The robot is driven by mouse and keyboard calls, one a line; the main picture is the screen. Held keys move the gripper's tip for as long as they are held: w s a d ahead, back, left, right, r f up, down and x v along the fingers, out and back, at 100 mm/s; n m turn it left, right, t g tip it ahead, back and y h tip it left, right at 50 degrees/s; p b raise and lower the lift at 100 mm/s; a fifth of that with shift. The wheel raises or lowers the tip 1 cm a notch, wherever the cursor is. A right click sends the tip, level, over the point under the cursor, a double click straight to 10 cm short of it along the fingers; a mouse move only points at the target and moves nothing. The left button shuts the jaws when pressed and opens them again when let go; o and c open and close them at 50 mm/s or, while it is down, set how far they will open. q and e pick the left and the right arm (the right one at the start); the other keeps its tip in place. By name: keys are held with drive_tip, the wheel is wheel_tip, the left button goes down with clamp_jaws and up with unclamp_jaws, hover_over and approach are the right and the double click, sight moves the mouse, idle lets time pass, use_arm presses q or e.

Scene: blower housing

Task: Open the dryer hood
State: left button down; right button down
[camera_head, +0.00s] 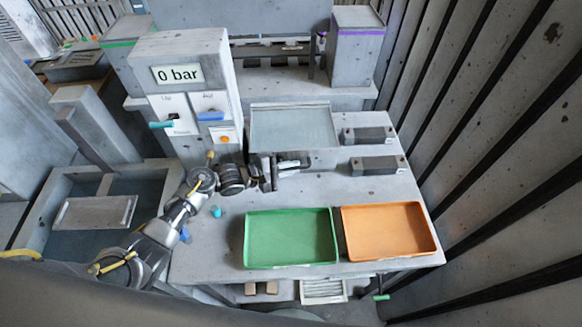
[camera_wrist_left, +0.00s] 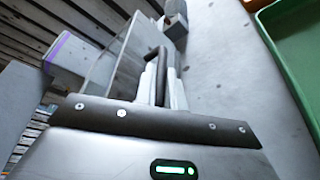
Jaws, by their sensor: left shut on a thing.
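The dryer hood (camera_head: 292,126) is a pale, glassy panel at the back middle of the grey table. In the head view it looks low and flat; I cannot tell whether it is raised at all. It also shows in the left wrist view (camera_wrist_left: 118,55), left of the fingers. My left gripper (camera_head: 300,162) is at the hood's front edge. In the left wrist view its pale fingers (camera_wrist_left: 163,82) are shut on a dark bar-shaped handle (camera_wrist_left: 161,60). My right gripper is not in view.
A green tray (camera_head: 290,240) and an orange tray (camera_head: 390,232) stand at the table's front. Two dark grey blocks (camera_head: 367,136) (camera_head: 378,165) lie right of the hood. A tall cabinet marked "0 bar" (camera_head: 187,90) stands left. A small teal piece (camera_head: 216,211) lies near my arm.

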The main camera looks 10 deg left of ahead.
use_arm(q)
drive_tip(key=shift+r, duration=0.15)
drive_tip(key=shift+r, duration=0.3)
wheel_tip(320, 180, up, 5)
drive_tip(key=shift+r+p, duration=0.1)
drive_tip(key=shift+p, duration=0.65)
wheel_tip(320, 180, up, 9)
drive_tip(key=w, duration=0.2)
drive_tip(key=shift+w+a, duration=0.15)
drive_tip(key=shift+a, duration=0.1)
